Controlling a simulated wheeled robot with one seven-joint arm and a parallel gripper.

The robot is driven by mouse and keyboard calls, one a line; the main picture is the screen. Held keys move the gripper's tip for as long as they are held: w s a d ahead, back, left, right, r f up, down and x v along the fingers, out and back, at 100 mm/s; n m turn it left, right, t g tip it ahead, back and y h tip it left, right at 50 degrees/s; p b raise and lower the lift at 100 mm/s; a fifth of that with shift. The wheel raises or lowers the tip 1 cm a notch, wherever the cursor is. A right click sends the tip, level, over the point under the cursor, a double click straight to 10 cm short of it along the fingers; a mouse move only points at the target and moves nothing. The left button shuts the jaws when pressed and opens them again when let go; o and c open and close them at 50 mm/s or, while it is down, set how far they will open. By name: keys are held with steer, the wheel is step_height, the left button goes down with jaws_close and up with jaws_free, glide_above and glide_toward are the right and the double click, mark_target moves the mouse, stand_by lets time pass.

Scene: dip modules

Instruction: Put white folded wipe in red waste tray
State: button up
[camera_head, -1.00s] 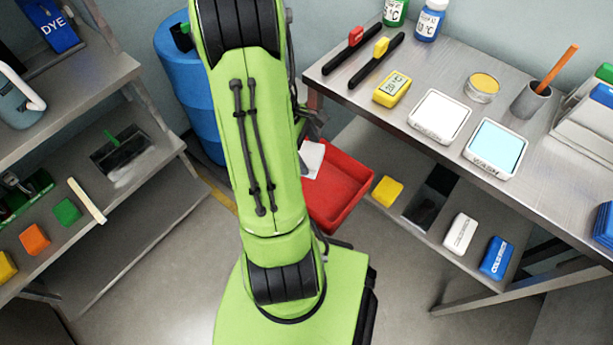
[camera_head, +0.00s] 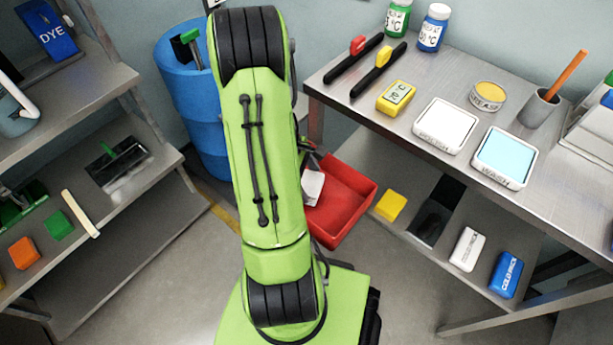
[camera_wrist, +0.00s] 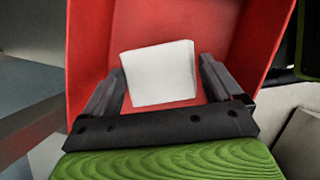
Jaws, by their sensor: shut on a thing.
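The white folded wipe (camera_wrist: 160,74) is held between the two dark fingers of my gripper (camera_wrist: 163,84) in the wrist view. The red waste tray (camera_wrist: 190,22) fills the space behind and around it in that view. In the head view the wipe (camera_head: 313,188) shows at the left part of the red tray (camera_head: 352,212), partly behind my arm. The wipe overlaps the tray's inside in both views. I cannot tell whether it touches the tray floor. My arm hides the tray's left side and most of my gripper in the head view.
A blue barrel (camera_head: 196,100) stands left of my arm. A steel table (camera_head: 420,90) with dishes and bottles is at right, with a lower shelf bearing a yellow block (camera_head: 390,206) close to the tray. Shelving (camera_head: 150,190) stands at left.

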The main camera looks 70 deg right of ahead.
steer(key=o, duration=0.6)
steer(key=shift+r+p, duration=0.3)
steer(key=shift+r, duration=0.05)
steer(key=p+v, duration=0.5)
steer(key=v, duration=0.7)
steer(key=shift+r, duration=0.3)
steer(key=shift+w, duration=0.1)
